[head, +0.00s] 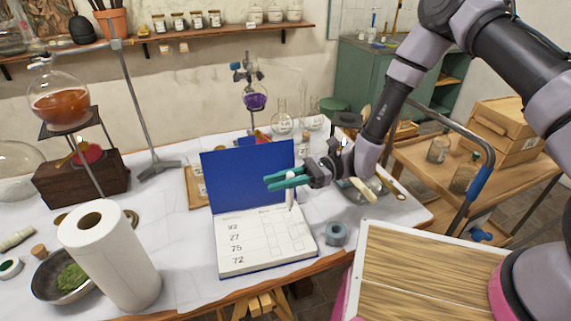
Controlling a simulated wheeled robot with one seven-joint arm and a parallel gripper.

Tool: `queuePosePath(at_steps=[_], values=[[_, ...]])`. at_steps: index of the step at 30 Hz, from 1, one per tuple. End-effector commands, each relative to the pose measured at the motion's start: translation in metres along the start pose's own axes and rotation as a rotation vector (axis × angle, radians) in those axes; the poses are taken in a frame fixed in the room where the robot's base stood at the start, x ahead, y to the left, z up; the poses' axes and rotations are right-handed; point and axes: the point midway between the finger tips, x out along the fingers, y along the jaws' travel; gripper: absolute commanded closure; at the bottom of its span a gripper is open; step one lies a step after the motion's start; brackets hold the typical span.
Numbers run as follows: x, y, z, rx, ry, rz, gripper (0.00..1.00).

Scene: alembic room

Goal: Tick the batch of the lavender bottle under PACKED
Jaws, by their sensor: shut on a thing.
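The open logbook (238,256) lies on the white-covered table with its blue cover raised behind the page. The column headings are too small to read. My gripper (284,181) has green fingers and is above the upper right of the page. It is shut on a thin pale pen (290,197), which points down at the grid. I cannot tell whether the tip touches the paper. I cannot pick out a lavender bottle with its batch label.
A paper towel roll (115,262) and a bowl of green matter (62,276) stand at the left. A grey-blue ring-like piece (336,233) sits right of the book. A flask of purple liquid (255,98) and clear flasks (282,122) are behind the book.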

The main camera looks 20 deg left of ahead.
Motion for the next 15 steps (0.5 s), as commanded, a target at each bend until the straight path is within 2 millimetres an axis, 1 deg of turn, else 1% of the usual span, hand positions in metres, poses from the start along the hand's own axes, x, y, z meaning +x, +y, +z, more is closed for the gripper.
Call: queuePosePath(at_steps=[5, 15], values=[[0.003, 0.005, -0.008, 0.000, 0.001, 0.021, 1.00], [0.003, 0.004, -0.041, 0.000, 0.000, 0.020, 1.00]])
